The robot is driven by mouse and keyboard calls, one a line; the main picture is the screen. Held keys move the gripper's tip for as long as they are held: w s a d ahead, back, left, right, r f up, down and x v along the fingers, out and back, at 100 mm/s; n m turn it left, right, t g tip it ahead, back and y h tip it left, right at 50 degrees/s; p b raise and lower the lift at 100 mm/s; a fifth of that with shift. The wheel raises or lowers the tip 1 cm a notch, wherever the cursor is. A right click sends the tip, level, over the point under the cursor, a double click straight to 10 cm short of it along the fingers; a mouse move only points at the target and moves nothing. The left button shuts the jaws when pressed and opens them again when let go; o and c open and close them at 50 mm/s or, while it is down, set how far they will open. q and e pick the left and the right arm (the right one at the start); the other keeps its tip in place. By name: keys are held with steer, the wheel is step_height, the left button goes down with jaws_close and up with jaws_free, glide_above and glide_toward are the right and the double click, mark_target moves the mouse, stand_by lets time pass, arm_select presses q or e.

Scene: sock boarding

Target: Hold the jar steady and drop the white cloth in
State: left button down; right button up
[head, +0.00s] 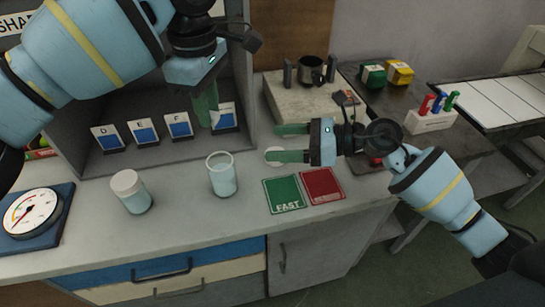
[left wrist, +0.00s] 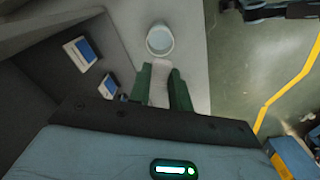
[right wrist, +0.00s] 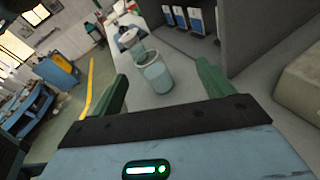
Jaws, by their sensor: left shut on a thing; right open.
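The open glass jar (head: 223,178) stands upright on the grey counter, with a pale rim. It also shows in the left wrist view (left wrist: 160,40) and in the right wrist view (right wrist: 155,74). My left gripper (head: 208,118) points down above the counter, behind and above the jar. It is shut on the white cloth (left wrist: 159,86), which shows pale between its green fingers. My right gripper (head: 290,143) is open and empty, to the right of the jar. Its fingers point toward the jar and are apart from it. In the right wrist view the jar appears between the fingers.
A lidded jar (head: 131,192) stands left of the open jar. A round dial (head: 32,212) is at the far left. Lettered cards (head: 145,134) stand in the shelf behind. Green (head: 284,194) and red (head: 322,184) mats lie right of the jar. The counter before the jar is clear.

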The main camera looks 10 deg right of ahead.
mark_target(234, 169)
steer(key=a+f+n, duration=0.1)
steer(key=a+f, duration=0.1)
steer(key=a, duration=0.2)
steer(key=w+a+f+n+g+h, duration=0.1)
steer(key=a+f, duration=0.2)
steer(key=a, duration=0.2)
steer(key=a+f+n+g, duration=0.1)
steer(key=a+f, duration=0.1)
steer(key=a, duration=0.2)
steer(key=shift+w+a+f+n+h, duration=0.15)
steer(key=shift+a+f+n+h, duration=0.05)
steer(key=shift+a+n+h, duration=0.1)
steer(key=c, duration=1.2)
arm_select(q)
step_height(234, 169, down, 8)
steer(key=shift+f, duration=0.25)
arm_select(e)
steer(key=shift+o, duration=0.2)
stand_by(0.8)
